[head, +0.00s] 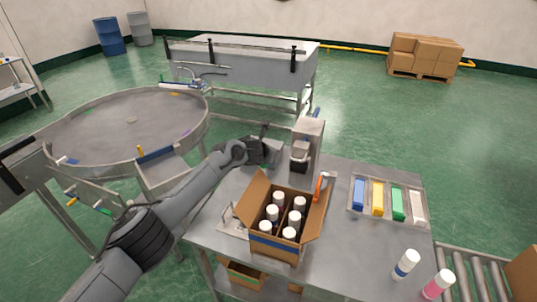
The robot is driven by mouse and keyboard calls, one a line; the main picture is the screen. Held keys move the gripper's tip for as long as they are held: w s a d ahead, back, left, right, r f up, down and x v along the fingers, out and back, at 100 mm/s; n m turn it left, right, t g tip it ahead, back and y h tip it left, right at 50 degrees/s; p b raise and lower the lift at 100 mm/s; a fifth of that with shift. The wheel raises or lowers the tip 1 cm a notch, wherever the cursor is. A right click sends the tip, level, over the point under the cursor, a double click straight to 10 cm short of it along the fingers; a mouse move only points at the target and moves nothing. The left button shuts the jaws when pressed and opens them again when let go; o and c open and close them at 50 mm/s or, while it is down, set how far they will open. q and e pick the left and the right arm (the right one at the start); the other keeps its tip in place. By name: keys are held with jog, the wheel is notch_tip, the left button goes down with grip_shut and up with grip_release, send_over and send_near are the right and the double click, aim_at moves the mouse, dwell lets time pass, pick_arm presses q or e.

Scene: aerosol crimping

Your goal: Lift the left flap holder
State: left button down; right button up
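An open cardboard box (277,245) stands on the metal table, with several white-capped cans inside and its flaps spread outward. A flat, pale metal piece (233,222) lies at the box's left side, partly hidden by the left flap; I cannot tell for sure whether it is the left flap holder. An orange-red piece (318,187) stands at the box's right flap. My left gripper (272,146) is above the table's back left part, beyond the box and beside the grey machine, apart from the box. Its fingers are too small and dark to tell their opening. My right gripper is out of view.
The grey upright machine (309,145) stands at the table's back. A tray (351,207) with blue, yellow, green and white blocks is at the right. Two loose cans, blue-banded (405,264) and pink (438,284), stand front right. A round turntable (110,125) is at the left.

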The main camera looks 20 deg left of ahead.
pick_arm(q)
jog(key=shift+a, duration=0.25)
jog(key=c, duration=1.1)
grip_release()
jog(key=shift+a, duration=0.1)
jog(key=shift+c, duration=0.2)
jog(key=shift+r, duration=0.1)
jog(key=shift+p+v, duration=0.4)
jog(key=shift+v, duration=0.7)
jog(key=v, duration=0.8)
jog(key=shift+s+p, duration=0.15)
jog(key=shift+p, duration=0.15)
jog(key=shift+r, duration=0.15)
